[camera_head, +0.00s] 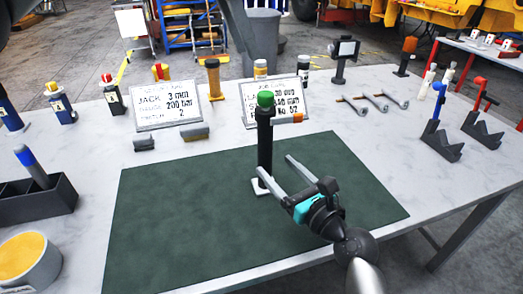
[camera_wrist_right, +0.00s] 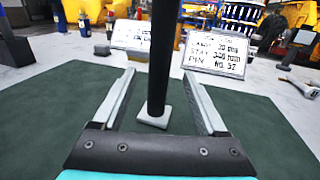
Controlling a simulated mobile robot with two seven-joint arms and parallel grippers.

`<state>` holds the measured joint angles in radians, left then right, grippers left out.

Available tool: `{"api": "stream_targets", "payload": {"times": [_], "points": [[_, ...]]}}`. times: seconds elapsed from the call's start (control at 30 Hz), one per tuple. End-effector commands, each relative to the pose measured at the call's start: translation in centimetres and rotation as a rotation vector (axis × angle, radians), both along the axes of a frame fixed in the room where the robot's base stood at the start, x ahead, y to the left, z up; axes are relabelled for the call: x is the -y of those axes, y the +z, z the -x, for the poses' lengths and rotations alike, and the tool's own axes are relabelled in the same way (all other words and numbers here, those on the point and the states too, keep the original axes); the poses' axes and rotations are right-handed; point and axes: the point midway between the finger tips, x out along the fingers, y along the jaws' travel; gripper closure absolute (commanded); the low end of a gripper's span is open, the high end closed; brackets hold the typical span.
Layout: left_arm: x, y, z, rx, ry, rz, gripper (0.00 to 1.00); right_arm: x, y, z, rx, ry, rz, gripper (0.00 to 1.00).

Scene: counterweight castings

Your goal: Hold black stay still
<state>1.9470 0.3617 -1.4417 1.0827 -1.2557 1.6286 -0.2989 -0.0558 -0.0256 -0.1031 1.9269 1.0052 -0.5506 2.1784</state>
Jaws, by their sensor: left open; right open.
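The black stay (camera_head: 264,148) stands upright on a small white square foot (camera_head: 257,188) on the green mat (camera_head: 190,215). My right gripper (camera_head: 276,166) is open, low over the mat, on the near right side of the stay. In the right wrist view the stay (camera_wrist_right: 161,50) shows between the two open fingers, with a gap on each side; its top is out of that view. My left gripper is not visible in the head view.
Two white sign boards (camera_head: 167,104) (camera_head: 273,98) stand behind the mat. Grey V-shaped blocks (camera_head: 434,140) with blue and red rods are at the right. A dark holder (camera_head: 38,200) and a yellow-filled pot (camera_head: 27,262) are at the left. The mat around the stay is clear.

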Motion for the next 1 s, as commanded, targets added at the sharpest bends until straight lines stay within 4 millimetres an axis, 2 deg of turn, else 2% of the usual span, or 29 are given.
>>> {"api": "stream_targets", "payload": {"times": [0.2, 0.5, 0.7, 1.0], "points": [[0.0, 0.0, 0.0, 0.0, 0.0, 0.0, 0.5, -2.2, 0.1, -3.4, 0.002, 0.001, 0.001, 0.25], [0.0, 0.0, 0.0, 0.0, 0.0, 0.0, 0.5, -4.1, 0.0, -6.6, 0.001, 0.0, 0.001, 0.25], [0.0, 0.0, 0.0, 0.0, 0.0, 0.0, 0.5, -4.6, 0.0, -7.3, -0.001, 0.0, 0.002, 0.25], [0.0, 0.0, 0.0, 0.0, 0.0, 0.0, 0.5, -4.6, 0.0, -7.4, 0.0, -0.001, 0.001, 0.26]]}}
